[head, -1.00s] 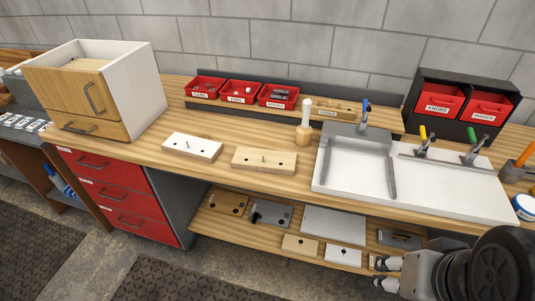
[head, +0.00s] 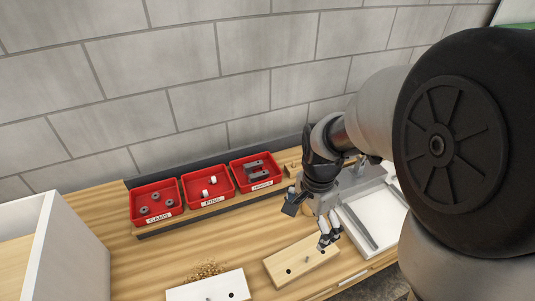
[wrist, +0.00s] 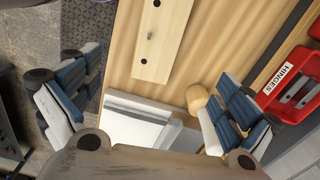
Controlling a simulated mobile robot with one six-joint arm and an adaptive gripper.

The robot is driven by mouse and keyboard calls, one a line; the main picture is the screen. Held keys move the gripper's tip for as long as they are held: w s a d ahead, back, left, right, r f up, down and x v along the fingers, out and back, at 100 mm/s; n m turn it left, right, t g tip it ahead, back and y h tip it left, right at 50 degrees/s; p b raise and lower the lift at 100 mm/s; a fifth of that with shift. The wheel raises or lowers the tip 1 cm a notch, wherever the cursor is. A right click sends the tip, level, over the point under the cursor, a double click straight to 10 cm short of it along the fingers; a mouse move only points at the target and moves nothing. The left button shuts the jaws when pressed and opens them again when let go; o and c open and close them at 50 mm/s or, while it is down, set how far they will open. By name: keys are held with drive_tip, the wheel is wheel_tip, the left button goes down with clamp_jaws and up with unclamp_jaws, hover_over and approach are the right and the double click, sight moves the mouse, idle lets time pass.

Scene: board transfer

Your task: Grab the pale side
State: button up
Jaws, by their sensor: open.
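A pale wood board (head: 300,262) with dark holes and a small peg lies flat on the bench. It also shows in the wrist view (wrist: 166,38), between and beyond the finger tips. A white board (head: 207,287) with a hole and a peg lies left of it, cut off by the bottom edge of the head view. My gripper (head: 309,224) is over the bench by the wood board's back right part, its fingers wide apart with nothing between them. In the wrist view my gripper (wrist: 147,85) is open too. Contact with the board is not shown.
Red bins of cams (head: 157,202), pins (head: 210,186) and hinges (head: 257,172) stand along the back. A white cabinet (head: 70,255) is at left. A white fixture tray (head: 376,214) is at right. A wooden cylinder (wrist: 197,99) stands near my right finger. A speckled brown heap (head: 204,272) touches the white board's back.

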drive_tip(key=b, duration=0.4)
hover_over(302, 256)
wheel_tip(302, 256, down, 12)
drive_tip(key=shift+d+r, duration=0.15)
drive_tip(key=shift+f+b, duration=1.35)
drive_tip(key=shift+f, duration=1.7)
drive_tip(key=shift+r, duration=0.1)
drive_tip(key=c, duration=1.4)
drive_tip(key=shift+r, duration=0.15)
